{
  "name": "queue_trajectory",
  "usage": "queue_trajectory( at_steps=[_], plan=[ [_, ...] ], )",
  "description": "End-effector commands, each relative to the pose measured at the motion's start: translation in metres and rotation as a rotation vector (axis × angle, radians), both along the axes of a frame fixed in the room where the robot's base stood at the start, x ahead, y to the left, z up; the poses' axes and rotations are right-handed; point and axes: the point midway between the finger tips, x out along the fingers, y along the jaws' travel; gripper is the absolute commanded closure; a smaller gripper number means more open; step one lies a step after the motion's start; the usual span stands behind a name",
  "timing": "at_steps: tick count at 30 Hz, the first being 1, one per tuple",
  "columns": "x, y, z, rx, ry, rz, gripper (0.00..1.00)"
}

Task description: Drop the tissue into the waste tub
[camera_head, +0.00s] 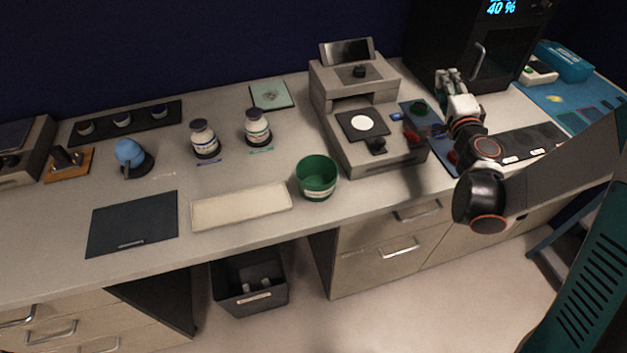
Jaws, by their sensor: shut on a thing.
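My gripper (449,78) is at the upper right, above the back of the bench in front of the black cabinet. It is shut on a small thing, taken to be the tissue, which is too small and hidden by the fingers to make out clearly. A round green tub (316,178) with a pale label stands upright near the bench's front edge, left of and nearer than my gripper. It appears to be the waste tub. My gripper is well apart from it.
A grey stepped instrument (352,158) stands between the green tub and my gripper. Two white bottles (204,139) (257,127) stand behind the tub. A cream tray (241,206) lies left of it. A dark grey bin (250,283) is under the bench.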

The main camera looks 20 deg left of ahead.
Motion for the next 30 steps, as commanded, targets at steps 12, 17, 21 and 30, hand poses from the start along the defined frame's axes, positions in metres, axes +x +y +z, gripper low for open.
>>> queue_trajectory(
  at_steps=[12, 17, 21, 30],
  plan=[
    [-0.080, 0.164, -0.014, 0.001, 0.000, 0.724, 0.94],
    [-0.140, 0.206, -0.012, 0.001, 0.000, 1.030, 0.94],
    [-0.184, 0.222, -0.010, 0.001, -0.001, 1.229, 0.94],
    [-0.220, 0.228, -0.011, 0.002, 0.000, 1.385, 0.94]
  ],
)
